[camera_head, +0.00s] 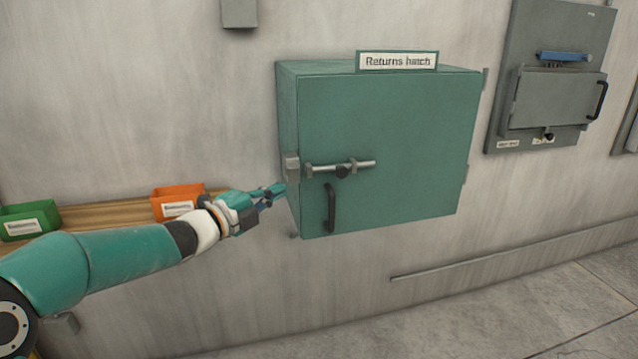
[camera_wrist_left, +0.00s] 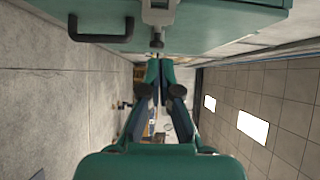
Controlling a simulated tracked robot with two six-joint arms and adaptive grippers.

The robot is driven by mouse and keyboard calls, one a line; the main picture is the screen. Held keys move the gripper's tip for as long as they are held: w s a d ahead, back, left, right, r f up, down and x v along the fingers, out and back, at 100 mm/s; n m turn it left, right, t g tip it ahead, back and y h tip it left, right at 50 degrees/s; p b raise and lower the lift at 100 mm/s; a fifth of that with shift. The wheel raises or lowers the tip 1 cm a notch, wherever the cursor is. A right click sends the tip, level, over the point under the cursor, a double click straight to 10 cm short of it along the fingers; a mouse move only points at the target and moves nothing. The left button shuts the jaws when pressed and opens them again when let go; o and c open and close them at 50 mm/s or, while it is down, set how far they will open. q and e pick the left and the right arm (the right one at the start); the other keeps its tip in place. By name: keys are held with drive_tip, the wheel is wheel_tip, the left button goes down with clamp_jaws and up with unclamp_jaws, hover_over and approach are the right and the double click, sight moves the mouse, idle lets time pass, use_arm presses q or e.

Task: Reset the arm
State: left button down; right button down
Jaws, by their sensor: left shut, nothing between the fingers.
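My left arm comes in from the left in the head view. Its gripper (camera_head: 275,193) is shut and empty, beside the lower left edge of the green returns hatch (camera_head: 420,140). In the left wrist view the gripper (camera_wrist_left: 154,66) has its fingertips together, close to the hatch's latch end (camera_wrist_left: 157,40); I cannot tell if they touch. The hatch door is closed. It has a horizontal bolt (camera_head: 345,165) and a black handle (camera_head: 331,208), which also shows in the left wrist view (camera_wrist_left: 100,37). My right gripper is in neither view.
An orange bin (camera_head: 177,200) and a green bin (camera_head: 28,221) sit on a wooden shelf (camera_head: 105,214) at the left, behind my arm. A grey wall panel (camera_head: 555,95) with a blue handle is at the right. A rail (camera_head: 500,255) runs low along the wall.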

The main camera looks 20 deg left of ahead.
use_arm(q)
drive_tip(key=s+d+f+n+g+h+p, duration=0.1)
drive_tip(key=d+f+n+g+p, duration=0.1)
drive_tip(key=d+f, duration=0.55)
drive_tip(key=s+d+f+n+g+p, duration=0.1)
drive_tip(key=d+f+n+g+p, duration=0.2)
drive_tip(key=f, duration=0.7)
drive_tip(key=s+d+f+n+g+h+p, duration=0.1)
drive_tip(key=d+f+g, duration=0.1)
drive_tip(key=d+f, duration=0.6)
drive_tip(key=s+d+f+n+g+y+p, duration=0.1)
drive_tip(key=s+d+f+n+g, duration=0.2)
drive_tip(key=s+f, duration=0.4)
drive_tip(key=s+d+f+n+g, duration=0.1)
drive_tip(key=s+f+n+g, duration=0.1)
drive_tip(key=s+f+n, duration=0.35)
drive_tip(key=s+f+n+g, duration=0.2)
drive_tip(key=s+f+n, duration=0.1)
drive_tip(key=s, duration=0.5)
drive_tip(key=s+f+n+g+y, duration=0.1)
drive_tip(key=s+f+n+g, duration=0.1)
drive_tip(key=s+n, duration=0.3)
drive_tip(key=s+f, duration=0.1)
drive_tip(key=s, duration=0.2)
drive_tip(key=shift+d+g+y, duration=0.15)
drive_tip(key=shift+g+y, duration=0.15)
drive_tip(key=shift+g, duration=0.1)
